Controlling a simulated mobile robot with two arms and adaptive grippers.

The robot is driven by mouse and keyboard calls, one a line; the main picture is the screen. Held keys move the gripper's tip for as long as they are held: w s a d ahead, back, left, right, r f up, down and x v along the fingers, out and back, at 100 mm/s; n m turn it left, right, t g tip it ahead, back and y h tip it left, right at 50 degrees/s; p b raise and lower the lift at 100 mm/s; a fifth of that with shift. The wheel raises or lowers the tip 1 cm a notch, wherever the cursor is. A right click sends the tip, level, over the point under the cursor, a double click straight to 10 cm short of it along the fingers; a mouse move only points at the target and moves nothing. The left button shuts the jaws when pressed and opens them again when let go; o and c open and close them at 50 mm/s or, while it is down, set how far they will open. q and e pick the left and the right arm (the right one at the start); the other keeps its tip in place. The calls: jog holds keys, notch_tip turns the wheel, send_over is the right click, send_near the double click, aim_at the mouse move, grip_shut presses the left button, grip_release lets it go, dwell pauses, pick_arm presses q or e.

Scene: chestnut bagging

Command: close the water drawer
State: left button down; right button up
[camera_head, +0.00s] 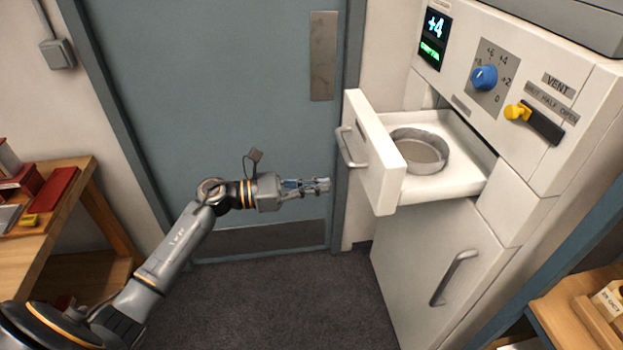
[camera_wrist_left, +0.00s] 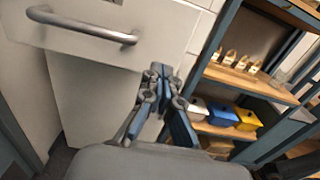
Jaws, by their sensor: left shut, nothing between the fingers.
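The water drawer (camera_head: 378,160) of the white cabinet stands pulled out, with a round metal pan (camera_head: 420,150) inside it. Its front carries a grey bar handle (camera_head: 349,148), which also shows in the left wrist view (camera_wrist_left: 85,26) at the upper left. My left gripper (camera_head: 325,185) is shut and empty, in front of the drawer front and a little below the handle, apart from it in the head view. In the left wrist view its fingers (camera_wrist_left: 160,78) are together, to the right of the handle. My right gripper is in neither view.
Below the drawer is a cabinet door with a handle (camera_head: 453,278). The panel above has a blue knob (camera_head: 484,77) and a yellow vent lever (camera_head: 517,112). A wooden table (camera_head: 40,215) stands left, shelves (camera_wrist_left: 245,82) right. The dark floor (camera_head: 280,300) between is clear.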

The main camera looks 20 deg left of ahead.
aim_at(373, 180)
pick_arm(q)
jog(key=p+x, duration=0.2)
jog(key=x, duration=0.2)
jog(key=p+x, duration=0.1)
jog(key=x, duration=0.3)
jog(key=shift+w+r+p, duration=0.1)
jog(key=shift+r+p, duration=0.15)
jog(key=shift+p, duration=0.1)
jog(key=shift+w+d+f, duration=0.2)
jog(key=shift+w+d, duration=0.15)
jog(key=shift+d, duration=0.15)
